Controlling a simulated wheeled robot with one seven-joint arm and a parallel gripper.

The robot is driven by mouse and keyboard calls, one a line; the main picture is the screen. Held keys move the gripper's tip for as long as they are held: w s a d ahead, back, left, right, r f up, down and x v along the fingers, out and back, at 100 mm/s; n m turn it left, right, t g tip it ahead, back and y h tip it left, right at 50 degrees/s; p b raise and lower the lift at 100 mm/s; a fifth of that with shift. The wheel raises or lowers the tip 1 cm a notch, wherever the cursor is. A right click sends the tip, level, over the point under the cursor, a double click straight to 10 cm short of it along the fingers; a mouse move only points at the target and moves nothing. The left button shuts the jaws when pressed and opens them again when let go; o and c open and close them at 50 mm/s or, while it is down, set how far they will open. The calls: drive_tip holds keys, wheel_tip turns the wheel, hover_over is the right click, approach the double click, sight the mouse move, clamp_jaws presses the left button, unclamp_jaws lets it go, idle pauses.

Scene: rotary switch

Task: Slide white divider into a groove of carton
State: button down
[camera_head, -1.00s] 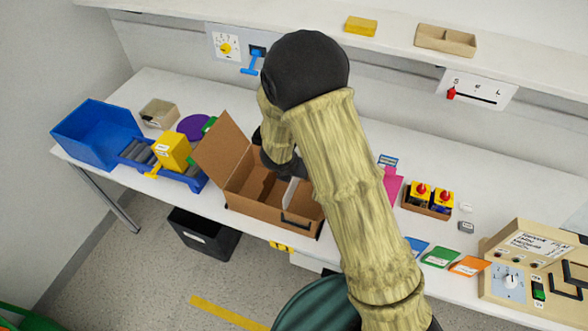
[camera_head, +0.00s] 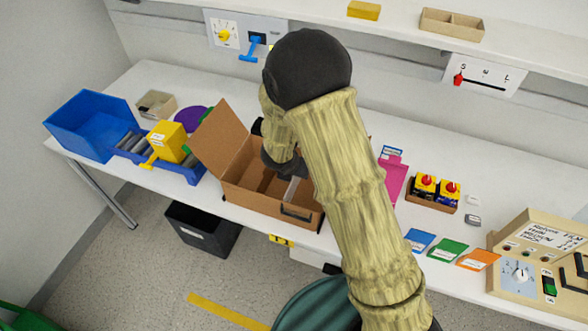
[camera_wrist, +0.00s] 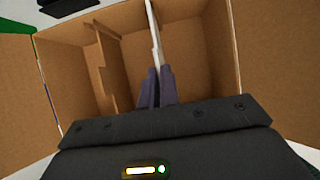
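The open brown carton (camera_head: 250,202) stands on the table, with its flap raised at the left; it fills much of the wrist view (camera_wrist: 60,75). The thin white divider (camera_wrist: 152,28) is seen nearly edge-on in the wrist view, inside the carton. It also shows in the head view (camera_head: 291,190) between the carton's walls. My gripper (camera_wrist: 158,75) is shut on the white divider, one dark finger on each side. A brown cardboard partition (camera_wrist: 102,65) stands to its left. Whether the divider's lower edge sits in a groove is hidden.
A blue bin (camera_head: 92,125) and a yellow box (camera_head: 168,141) stand left of the carton. A pink item (camera_head: 394,178) and a tray with red-topped yellow items (camera_head: 434,192) lie right. Coloured cards (camera_head: 447,250) lie near the front edge. My arm hides the table's middle.

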drive_tip(key=shift+f+b, duration=1.7)
drive_tip(key=shift+f, duration=0.05)
drive_tip(key=c, duration=1.6)
unclamp_jaws()
drive_tip(key=shift+o, duration=0.2)
drive_tip(key=shift+r+p, duration=3.6)
drive_tip(key=shift+r, duration=0.45)
